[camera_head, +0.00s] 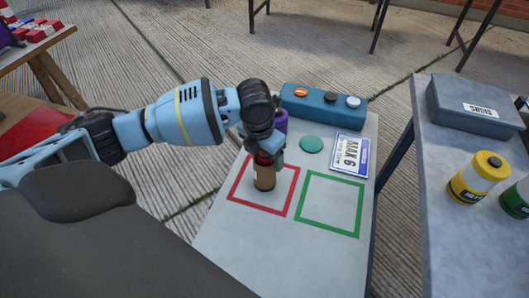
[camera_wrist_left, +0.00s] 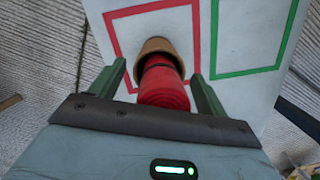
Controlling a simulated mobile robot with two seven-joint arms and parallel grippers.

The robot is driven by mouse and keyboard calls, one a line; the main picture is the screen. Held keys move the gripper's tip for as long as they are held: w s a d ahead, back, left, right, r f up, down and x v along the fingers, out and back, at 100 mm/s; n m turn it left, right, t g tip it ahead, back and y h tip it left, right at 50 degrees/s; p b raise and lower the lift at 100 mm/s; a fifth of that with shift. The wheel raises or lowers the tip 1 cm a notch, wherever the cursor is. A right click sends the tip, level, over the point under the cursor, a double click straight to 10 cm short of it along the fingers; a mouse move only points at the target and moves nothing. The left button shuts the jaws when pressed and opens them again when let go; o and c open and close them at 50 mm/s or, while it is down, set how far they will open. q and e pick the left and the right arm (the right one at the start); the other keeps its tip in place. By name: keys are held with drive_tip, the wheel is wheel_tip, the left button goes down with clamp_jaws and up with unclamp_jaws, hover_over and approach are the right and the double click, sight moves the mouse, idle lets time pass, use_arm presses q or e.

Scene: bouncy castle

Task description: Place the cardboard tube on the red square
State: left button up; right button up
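The brown cardboard tube (camera_head: 264,179) stands upright inside the red square outline (camera_head: 246,207) on the grey table, toward its right side. In the left wrist view, the tube's brown rim (camera_wrist_left: 158,44) surrounds a red rounded cylinder (camera_wrist_left: 163,88) that sticks up toward my palm. My left gripper (camera_head: 266,157) is right above the tube, pointing down. In the wrist view, its two fingers (camera_wrist_left: 159,70) stand either side of the red cylinder and tube, with gaps visible on both sides. The tube's base is hidden in the wrist view. My right gripper is not in view.
A green square outline (camera_head: 332,203) lies right of the red one. Behind are a teal disc (camera_head: 311,144), a number plate (camera_head: 350,155), a purple item (camera_head: 281,122) and a blue box with knobs (camera_head: 323,106). A side table holds a yellow canister (camera_head: 478,180) and grey case (camera_head: 475,105).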

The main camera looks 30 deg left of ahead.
use_arm(q)
drive_tip(key=shift+r, duration=0.1)
wheel_tip(320, 180, up, 12)
drive_tip(key=s+p, duration=0.1)
drive_tip(key=p, duration=0.1)
drive_tip(key=shift+s, duration=0.4)
drive_tip(key=shift+a, duration=0.1)
idle(0.5)
